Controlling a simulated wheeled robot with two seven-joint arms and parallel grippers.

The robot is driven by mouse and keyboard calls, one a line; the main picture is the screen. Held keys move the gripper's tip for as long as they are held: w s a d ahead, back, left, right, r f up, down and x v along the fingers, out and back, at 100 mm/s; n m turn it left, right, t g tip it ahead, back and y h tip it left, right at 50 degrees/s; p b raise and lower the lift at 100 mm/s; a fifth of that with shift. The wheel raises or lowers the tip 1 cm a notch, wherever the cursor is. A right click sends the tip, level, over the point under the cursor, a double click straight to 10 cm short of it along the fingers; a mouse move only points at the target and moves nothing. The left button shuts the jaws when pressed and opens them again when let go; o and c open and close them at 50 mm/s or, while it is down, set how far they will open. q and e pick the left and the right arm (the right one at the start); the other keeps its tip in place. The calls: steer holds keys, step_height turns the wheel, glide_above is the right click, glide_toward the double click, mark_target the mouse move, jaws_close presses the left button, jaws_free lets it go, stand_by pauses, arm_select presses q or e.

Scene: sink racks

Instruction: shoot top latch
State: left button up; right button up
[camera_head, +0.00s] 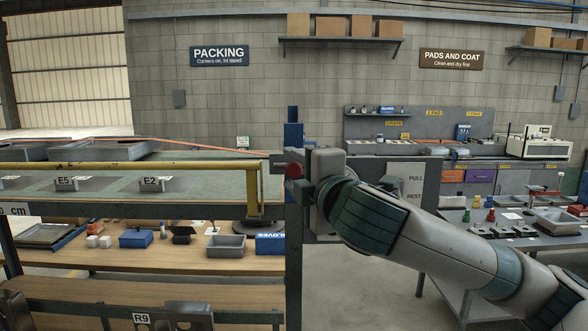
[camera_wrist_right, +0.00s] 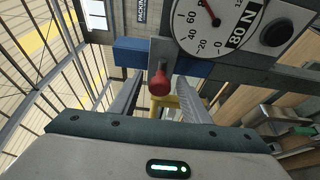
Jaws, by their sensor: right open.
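The latch's red knob (camera_wrist_right: 159,83) sits on a grey plate (camera_wrist_right: 158,52) in front of a blue block (camera_wrist_right: 130,52) in the right wrist view. My right gripper (camera_head: 288,162) is at the post, level with the knob. Its two open fingers (camera_wrist_right: 157,96) lie on either side of the knob in the wrist view, with gaps visible; contact cannot be told. My left gripper is not in view.
A dial gauge marked 80 N (camera_wrist_right: 222,25) is close above the fingers. A yellow rail (camera_head: 130,167) runs left of the post over the rack shelf. A blue bin (camera_head: 136,239) and grey tray (camera_head: 226,246) sit on the lower shelf. A workbench (camera_head: 530,240) stands right.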

jaws_close()
steer(key=shift+a+b, duration=0.55)
steer(key=shift+a, duration=1.45)
steer(key=shift+s+d, duration=0.1)
steer(key=shift+c, duration=1.5)
jaws_free()
steer(key=o, duration=0.3)
steer(key=shift+a, duration=0.25)
steer(key=shift+d, duration=0.15)
